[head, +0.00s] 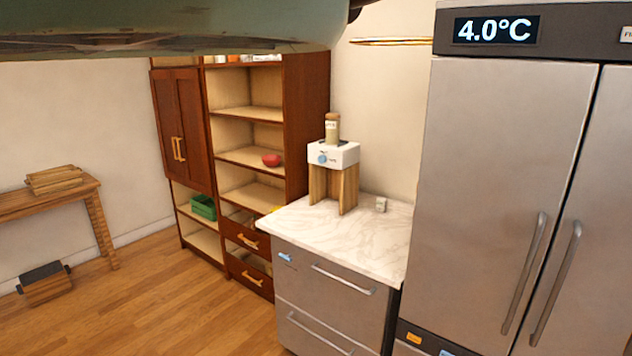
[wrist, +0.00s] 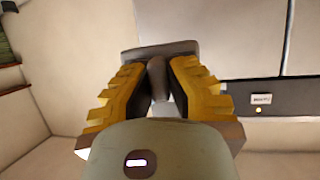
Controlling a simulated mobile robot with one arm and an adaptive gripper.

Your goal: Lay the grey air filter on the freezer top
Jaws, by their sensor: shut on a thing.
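In the wrist view my gripper (wrist: 158,92) has yellow ridged fingers shut on a dark grey piece. This looks like the grey air filter (wrist: 160,49), with a flat slab beyond the fingertips and a rounded part between them. Its full shape is hidden by the fingers. The head view does not show the gripper or the filter. A low steel drawer unit with a pale marble top (head: 330,240) stands right of centre. A tall steel two-door cabinet (head: 505,180) reading 4.0°C stands at the right; its top is out of view. I cannot tell which is the freezer.
A brown shelf unit (head: 318,120) stands behind. A wooden table (head: 60,200) is at left; the floor between is open.

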